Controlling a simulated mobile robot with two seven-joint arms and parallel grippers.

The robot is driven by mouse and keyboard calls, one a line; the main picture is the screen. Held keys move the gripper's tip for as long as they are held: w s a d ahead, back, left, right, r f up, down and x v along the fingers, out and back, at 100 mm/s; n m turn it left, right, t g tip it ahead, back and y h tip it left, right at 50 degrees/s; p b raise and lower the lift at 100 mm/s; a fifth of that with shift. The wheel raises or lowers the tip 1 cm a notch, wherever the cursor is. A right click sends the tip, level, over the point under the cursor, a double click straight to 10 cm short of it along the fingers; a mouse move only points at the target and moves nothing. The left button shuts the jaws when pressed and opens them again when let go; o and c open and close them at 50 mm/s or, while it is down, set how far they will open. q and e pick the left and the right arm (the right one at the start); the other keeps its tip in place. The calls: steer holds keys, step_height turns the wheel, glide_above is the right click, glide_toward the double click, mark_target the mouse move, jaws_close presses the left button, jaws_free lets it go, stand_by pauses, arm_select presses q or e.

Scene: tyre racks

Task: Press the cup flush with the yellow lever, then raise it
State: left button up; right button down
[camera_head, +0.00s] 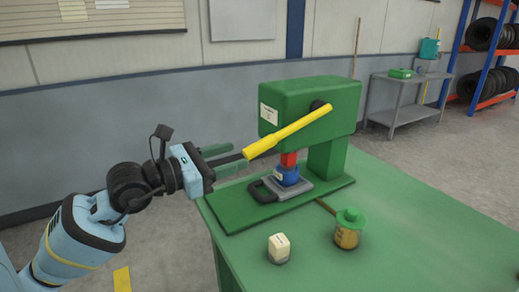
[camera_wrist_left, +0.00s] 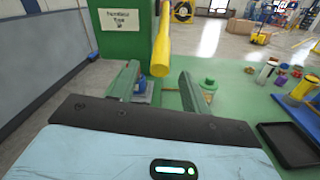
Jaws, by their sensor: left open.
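The green press (camera_head: 300,97) stands on the green table. Its yellow lever (camera_head: 290,130) slants down to the left from a dark pivot. The red ram (camera_head: 288,159) is directly above a blue cup (camera_head: 287,176) on a grey plate; I cannot tell whether they touch. My left gripper (camera_head: 236,158) is open at the lever's lower left end. In the left wrist view the lever (camera_wrist_left: 161,47) shows between the spread green fingers, its end near the fingertips; contact is not clear. The blue cup is mostly hidden there. My right gripper is not in view.
A black tray (camera_wrist_left: 290,146) and several small items lie farther along the table. A grey side table (camera_head: 405,100) and tyre racks stand behind.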

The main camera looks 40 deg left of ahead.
mark_target(258, 149)
arm_select(q)
steer(key=shift+p+x, duration=0.8)
steer(key=shift+x, duration=2.95)
steer(key=shift+d, duration=0.1)
jaws_close()
